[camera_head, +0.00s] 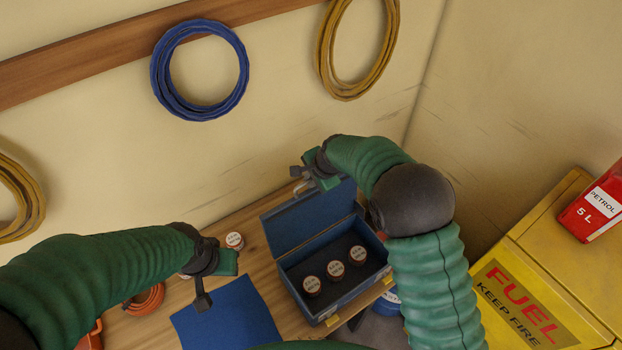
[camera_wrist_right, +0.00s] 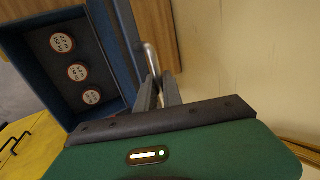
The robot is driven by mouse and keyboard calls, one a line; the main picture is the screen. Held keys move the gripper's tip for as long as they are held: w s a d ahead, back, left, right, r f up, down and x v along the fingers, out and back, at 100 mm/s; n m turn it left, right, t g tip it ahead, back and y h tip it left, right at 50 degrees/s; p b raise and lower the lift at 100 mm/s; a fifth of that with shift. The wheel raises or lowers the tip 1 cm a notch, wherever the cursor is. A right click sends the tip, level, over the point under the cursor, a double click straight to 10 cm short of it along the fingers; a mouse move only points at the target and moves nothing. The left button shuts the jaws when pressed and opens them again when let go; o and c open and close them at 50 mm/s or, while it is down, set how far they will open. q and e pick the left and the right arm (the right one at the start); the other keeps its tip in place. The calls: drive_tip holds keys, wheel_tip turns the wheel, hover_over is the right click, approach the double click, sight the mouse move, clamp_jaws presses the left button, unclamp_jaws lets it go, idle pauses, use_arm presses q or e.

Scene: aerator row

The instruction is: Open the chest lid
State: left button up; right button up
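The blue chest (camera_head: 335,300) stands on the wooden bench. Its lid (camera_head: 310,217) is raised and stands up at the back, so the inside shows. The lid's metal handle (camera_head: 300,187) is at its upper edge, and it also shows in the right wrist view (camera_wrist_right: 151,58). My right gripper (camera_head: 302,168) is at that handle; in the wrist view its fingers (camera_wrist_right: 160,85) are close together with the end of the handle between their tips. My left gripper (camera_head: 203,298) is over the bench, left of the chest, pointing down; its finger gap is not clear.
Several white-topped jars (camera_head: 335,270) sit in the chest, and another (camera_head: 234,240) stands on the bench. A blue mat (camera_head: 235,322) lies left of the chest. A yellow fuel cabinet (camera_head: 560,270) with a red petrol can (camera_head: 590,212) is at right. Hoses hang on the wall.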

drive_tip(key=o, duration=0.5)
drive_tip(key=shift+s+a+f, duration=0.1)
drive_tip(key=shift+a+f, duration=0.05)
drive_tip(key=shift+f, duration=0.1)
drive_tip(key=shift+c, duration=0.2)
use_arm(q)
drive_tip(key=shift+a, duration=0.3)
use_arm(e)
drive_tip(key=shift+a, duration=0.1)
use_arm(q)
drive_tip(key=shift+d+f, duration=0.1)
drive_tip(key=shift+d, duration=0.05)
